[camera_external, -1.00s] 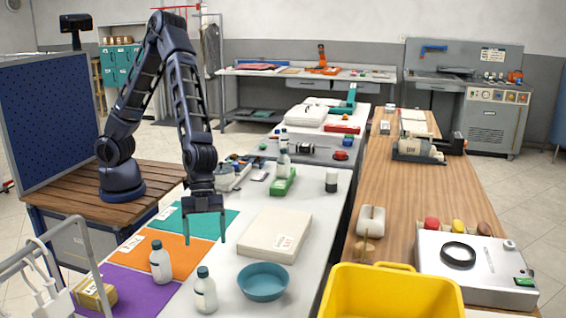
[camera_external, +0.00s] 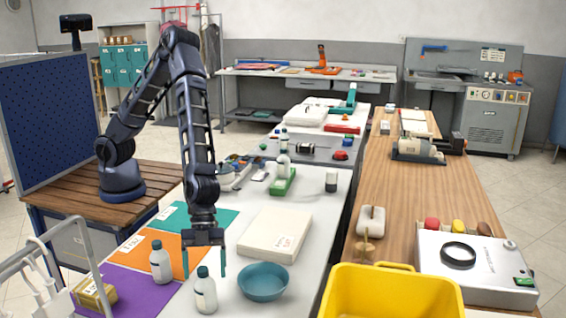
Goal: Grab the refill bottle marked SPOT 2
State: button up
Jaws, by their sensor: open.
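Two white bottles with dark teal caps stand upright near the front of the white table. One bottle (camera_external: 160,262) is at the edge of the orange and purple mats. The other bottle (camera_external: 205,293) stands right of the purple mat, beside the teal bowl. A third similar bottle (camera_external: 283,162) stands farther back by a green tray. I cannot read SPOT 2 on any of them. My gripper (camera_external: 204,276) points down with its fingers apart and empty. In the picture its fingertips are on either side of the front right bottle's cap; the exact height and depth are unclear.
A teal bowl (camera_external: 263,282) is just right of the front right bottle. A white box (camera_external: 275,234) lies behind it. Purple (camera_external: 140,291), orange (camera_external: 180,262) and teal (camera_external: 222,219) mats cover the left side. A yellow bin (camera_external: 390,295) stands at front right.

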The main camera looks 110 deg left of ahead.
aim_at(205, 285)
jog(key=shift+x, duration=2.35)
jog(key=shift+d+r, duration=0.1)
jog(key=c, duration=1.2)
